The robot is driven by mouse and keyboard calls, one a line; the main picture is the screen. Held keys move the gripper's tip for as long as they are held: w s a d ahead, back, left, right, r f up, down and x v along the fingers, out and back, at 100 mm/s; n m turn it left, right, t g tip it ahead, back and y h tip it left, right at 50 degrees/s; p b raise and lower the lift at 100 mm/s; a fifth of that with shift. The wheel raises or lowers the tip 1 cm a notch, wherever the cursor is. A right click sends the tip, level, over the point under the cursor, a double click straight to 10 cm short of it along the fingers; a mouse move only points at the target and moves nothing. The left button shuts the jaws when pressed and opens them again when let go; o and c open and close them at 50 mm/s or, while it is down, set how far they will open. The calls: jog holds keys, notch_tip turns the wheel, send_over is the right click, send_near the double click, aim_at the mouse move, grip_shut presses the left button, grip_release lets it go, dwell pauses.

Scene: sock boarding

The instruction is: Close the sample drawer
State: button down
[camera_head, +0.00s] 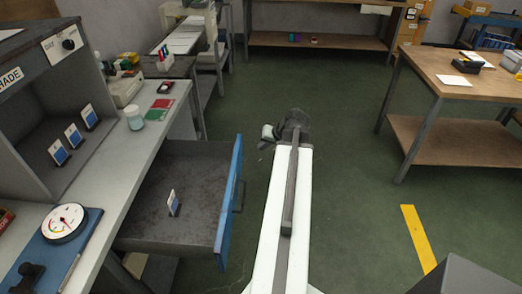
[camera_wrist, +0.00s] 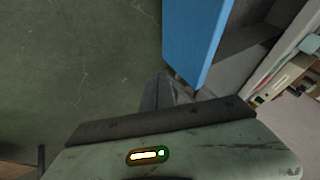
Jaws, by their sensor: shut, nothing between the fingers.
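The sample drawer stands open from the grey bench, with its blue front panel (camera_head: 229,210) pulled out to the right and a dark handle (camera_head: 240,196) on the panel's outer side. My gripper (camera_wrist: 163,92) is shut and empty. In the head view the end of my arm is beyond and right of the drawer's far corner, mostly hidden by the arm itself.
The bench top (camera_head: 118,170) holds a dial gauge (camera_head: 64,223), a small jar (camera_head: 134,118) and red and green cards (camera_head: 160,108). A wooden table (camera_head: 465,75) stands at the right. The green floor (camera_head: 345,130) between is clear.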

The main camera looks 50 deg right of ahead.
jog(key=w+a+f+b, duration=0.1)
jog(key=w+f+b, duration=0.2)
jog(key=w+f, duration=0.2)
jog(key=shift+w+a+b, duration=0.25)
jog(key=shift+w+b, duration=0.05)
jog(key=shift+w, duration=0.7)
